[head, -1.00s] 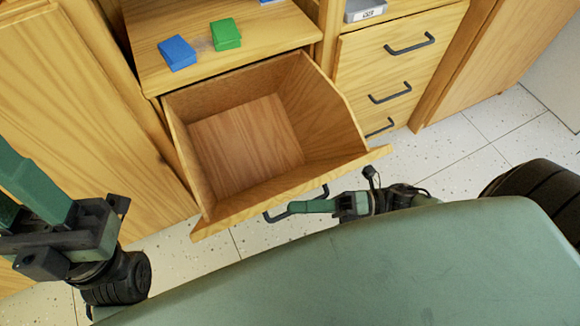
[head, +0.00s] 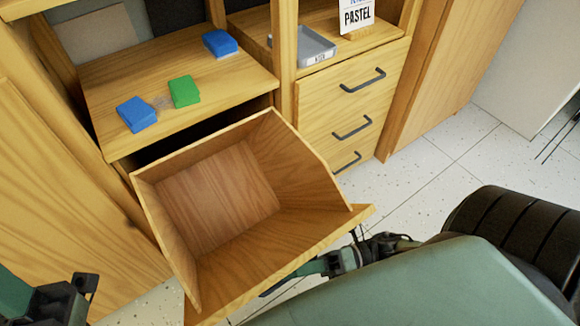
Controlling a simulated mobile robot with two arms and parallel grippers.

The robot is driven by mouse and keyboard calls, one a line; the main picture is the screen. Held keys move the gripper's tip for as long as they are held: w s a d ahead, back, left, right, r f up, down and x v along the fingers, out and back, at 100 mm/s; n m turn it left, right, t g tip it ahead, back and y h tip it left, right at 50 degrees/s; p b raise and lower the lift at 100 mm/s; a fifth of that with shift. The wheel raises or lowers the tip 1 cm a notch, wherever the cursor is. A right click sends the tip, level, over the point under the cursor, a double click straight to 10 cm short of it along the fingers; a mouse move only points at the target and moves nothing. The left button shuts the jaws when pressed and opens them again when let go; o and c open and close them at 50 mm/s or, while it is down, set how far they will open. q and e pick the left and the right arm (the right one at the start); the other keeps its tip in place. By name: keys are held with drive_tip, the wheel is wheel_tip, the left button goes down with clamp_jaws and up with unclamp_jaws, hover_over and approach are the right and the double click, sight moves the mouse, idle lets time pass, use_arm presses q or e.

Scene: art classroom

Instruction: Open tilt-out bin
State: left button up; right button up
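The wooden tilt-out bin (head: 158,228) is tilted far out from the cabinet. Its inside is empty and faces up. Its front panel (head: 235,290) leans down toward me. In the head view my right gripper (head: 311,268) is at the outer side of the front panel, by the bin's dark handle (head: 274,288). The handle is mostly hidden now, and I cannot tell whether the fingers close on it. My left gripper (head: 14,296) is at the lower left corner, apart from the bin and partly cut off by the picture edge.
Blue and green boxes (head: 184,91) lie on the shelf above the bin. A grey tray (head: 305,47) and a PASTEL sign (head: 357,14) stand right of them. Closed drawers (head: 330,100) are at the right. Speckled floor (head: 440,150) is free there.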

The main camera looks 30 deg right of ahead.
drive_tip(key=shift+r, duration=0.15)
drive_tip(key=p+v, duration=0.1)
drive_tip(key=v, duration=0.7)
drive_tip(key=shift+a, duration=0.1)
idle(0.4)
